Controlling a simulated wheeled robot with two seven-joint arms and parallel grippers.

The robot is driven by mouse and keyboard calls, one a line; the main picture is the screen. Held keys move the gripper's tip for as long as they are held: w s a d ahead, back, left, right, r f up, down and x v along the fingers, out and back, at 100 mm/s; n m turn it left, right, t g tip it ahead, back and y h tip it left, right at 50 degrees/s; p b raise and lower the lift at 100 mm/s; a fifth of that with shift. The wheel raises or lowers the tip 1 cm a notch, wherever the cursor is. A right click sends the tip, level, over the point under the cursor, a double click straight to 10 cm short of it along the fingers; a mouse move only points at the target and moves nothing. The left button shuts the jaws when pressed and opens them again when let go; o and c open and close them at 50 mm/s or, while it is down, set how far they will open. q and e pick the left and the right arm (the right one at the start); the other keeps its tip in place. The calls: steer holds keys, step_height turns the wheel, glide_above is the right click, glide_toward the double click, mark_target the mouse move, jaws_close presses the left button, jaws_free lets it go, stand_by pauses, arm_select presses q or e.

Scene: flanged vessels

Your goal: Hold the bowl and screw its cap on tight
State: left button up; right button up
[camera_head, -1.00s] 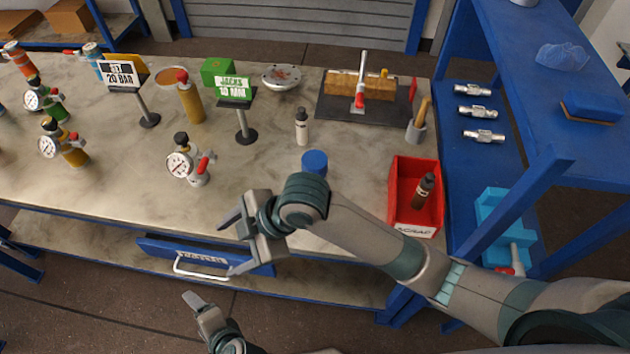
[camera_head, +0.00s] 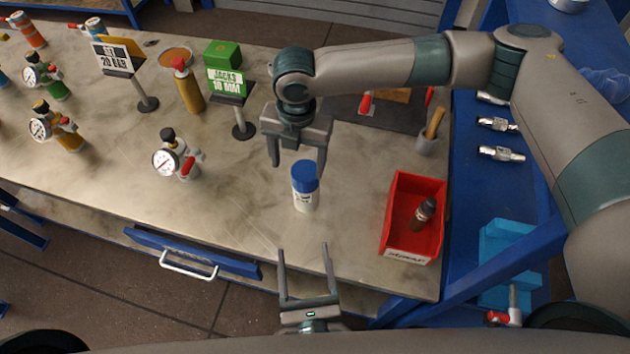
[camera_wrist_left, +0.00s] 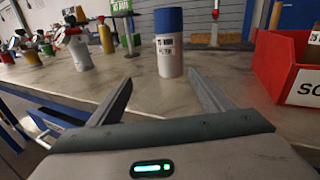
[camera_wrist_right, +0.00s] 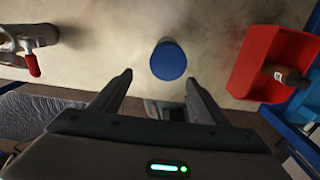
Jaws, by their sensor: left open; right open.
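No bowl shows; a white bottle (camera_head: 306,202) with a blue cap (camera_head: 305,174) stands upright on the bench near its front edge. The cap sits on the bottle's top; how tight it is cannot be told. In the left wrist view the bottle (camera_wrist_left: 171,63) is ahead, between and beyond the open fingers. My left gripper (camera_head: 303,247) is open and empty, just in front of the bottle. My right gripper (camera_head: 297,168) is open and points down above and behind the cap. In the right wrist view the cap (camera_wrist_right: 168,62) lies just beyond the fingertips, untouched.
A red bin (camera_head: 384,222) with a dark bottle (camera_head: 424,213) stands to the right of the white bottle. A gauge valve (camera_head: 168,160) stands to the left, with a sign stand (camera_head: 243,128) behind. The bench between gauge and bottle is clear.

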mark_target(307, 204)
arm_select(q)
steer(key=shift+d+m+h, duration=0.5)
steer(key=shift+d+m, duration=0.2)
steer(key=shift+d, duration=0.35)
arm_select(e)
steer(key=shift+w+d+r, duration=0.3)
steer(key=shift+w+d, duration=0.45)
steer(key=shift+d, duration=0.15)
arm_select(q)
steer(key=shift+r, duration=0.1)
arm_select(e)
steer(key=shift+s+a, duration=0.1)
arm_select(q)
steer(key=shift+s+a, duration=0.1)
steer(key=shift+w, duration=0.5)
steer(key=w, duration=1.6)
steer(key=shift+w+a, duration=0.25)
steer(key=shift+a, duration=0.05)
